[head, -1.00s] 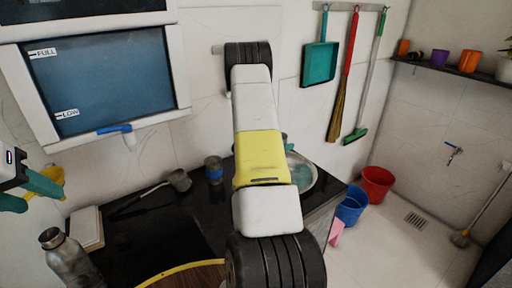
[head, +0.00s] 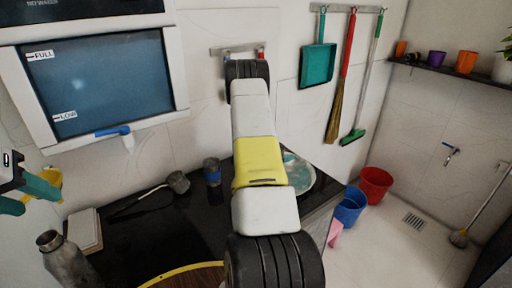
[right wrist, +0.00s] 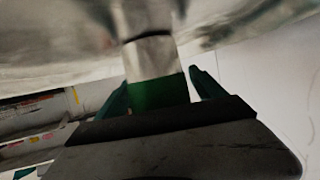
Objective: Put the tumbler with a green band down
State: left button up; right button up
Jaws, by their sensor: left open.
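In the right wrist view, the metal tumbler with a green band (right wrist: 158,92) stands between the two green fingers of my right gripper (right wrist: 160,95). The fingers flank the band closely and appear shut on it. Its lower end is hidden by the gripper body. In the head view my right arm hides both that gripper and this tumbler. My left gripper (head: 28,188) is open and empty at the left edge of the head view, away from the counter objects.
The black counter (head: 150,235) holds a blue-banded tumbler (head: 213,172), a long-handled ladle (head: 178,182), a steel bottle (head: 68,262) and a basin (head: 306,178). Blue (head: 350,206) and red (head: 376,185) buckets stand on the floor. The counter's middle has free room.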

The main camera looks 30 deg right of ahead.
jog(key=shift+a+r, duration=0.15)
jog(key=shift+r, duration=0.05)
jog(key=v, duration=1.1)
jog(key=shift+s+a+r, duration=0.15)
jog(key=shift+a, duration=0.15)
